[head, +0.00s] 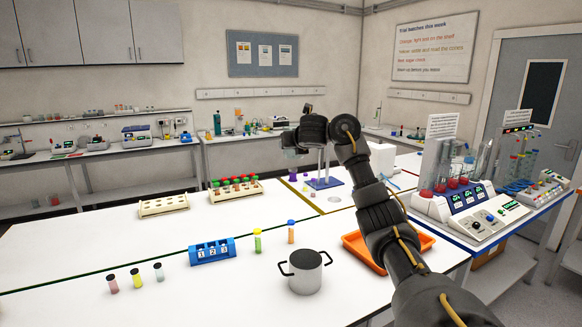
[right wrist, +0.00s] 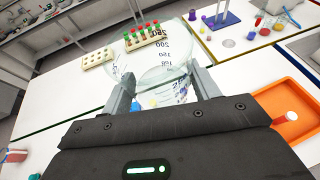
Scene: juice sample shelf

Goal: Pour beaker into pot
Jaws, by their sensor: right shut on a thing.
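The beaker (right wrist: 150,62) is clear glass with printed volume marks, and it sits between the two fingers of my right gripper (right wrist: 163,82) in the right wrist view. The gripper is shut on it. In the head view my right gripper (head: 302,138) is raised over the back of the table, with the small, faint beaker (head: 294,152) below it. Whether the beaker holds liquid is hard to tell. My left gripper is not in view.

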